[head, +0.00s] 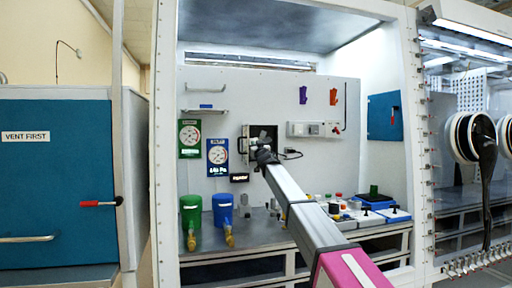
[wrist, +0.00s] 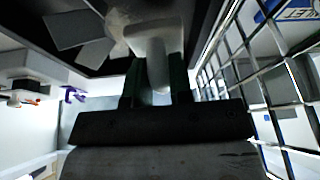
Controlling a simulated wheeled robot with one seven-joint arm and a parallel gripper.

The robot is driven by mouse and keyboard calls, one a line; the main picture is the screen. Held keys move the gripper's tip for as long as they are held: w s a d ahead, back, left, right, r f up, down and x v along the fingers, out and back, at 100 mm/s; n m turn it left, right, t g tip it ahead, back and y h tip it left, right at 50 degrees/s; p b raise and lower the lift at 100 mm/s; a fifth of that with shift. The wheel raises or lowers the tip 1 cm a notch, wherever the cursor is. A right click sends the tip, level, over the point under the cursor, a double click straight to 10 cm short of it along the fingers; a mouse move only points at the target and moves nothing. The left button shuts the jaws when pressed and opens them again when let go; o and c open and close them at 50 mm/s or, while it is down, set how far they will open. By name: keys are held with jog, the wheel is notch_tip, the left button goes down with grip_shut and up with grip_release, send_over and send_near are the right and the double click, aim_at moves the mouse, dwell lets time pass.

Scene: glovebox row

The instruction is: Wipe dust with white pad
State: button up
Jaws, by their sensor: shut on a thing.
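In the wrist view my gripper (wrist: 157,68) is shut on the handle of a white pad (wrist: 150,32). The pad is close against a dark surface (wrist: 98,12); I cannot tell if it touches. Grey patches that look like dust (wrist: 72,29) lie on that surface left of the pad, with a smaller one (wrist: 95,52) below. A paler smear shows beside the pad. In the head view my gripper (head: 264,152) is at a small open box (head: 262,131) on the back wall; my arm hides the pad there.
A wire grid (wrist: 228,60) stands close on the right in the wrist view. In the head view, green (head: 191,210) and blue (head: 222,208) containers stand left on the bench, and several small items lie right of my arm. A gauge panel (head: 217,155) hangs left of the box.

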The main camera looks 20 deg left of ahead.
jog(key=shift+w+a, duration=0.5)
jog(key=shift+w, duration=0.35)
dwell(0.5)
jog(key=shift+w+d, duration=0.7)
jog(key=shift+d, duration=0.5)
jog(key=shift+w+d, duration=0.75)
jog(key=shift+d, duration=0.4)
jog(key=shift+w+d, duration=0.7)
jog(key=shift+d, duration=0.5)
jog(key=shift+s+a, duration=0.7)
jog(key=shift+a, duration=0.5)
jog(key=shift+s+a, duration=0.75)
jog(key=shift+a, duration=0.45)
jog(key=shift+s+a, duration=0.7)
jog(key=shift+a, duration=0.5)
jog(key=shift+r, duration=0.3)
jog(key=shift+w+d, duration=0.7)
jog(key=shift+d, duration=0.5)
jog(key=shift+w+d, duration=0.7)
jog(key=shift+d, duration=0.45)
jog(key=shift+w+d, duration=0.7)
jog(key=shift+d, duration=0.5)
jog(key=shift+w, duration=0.15)
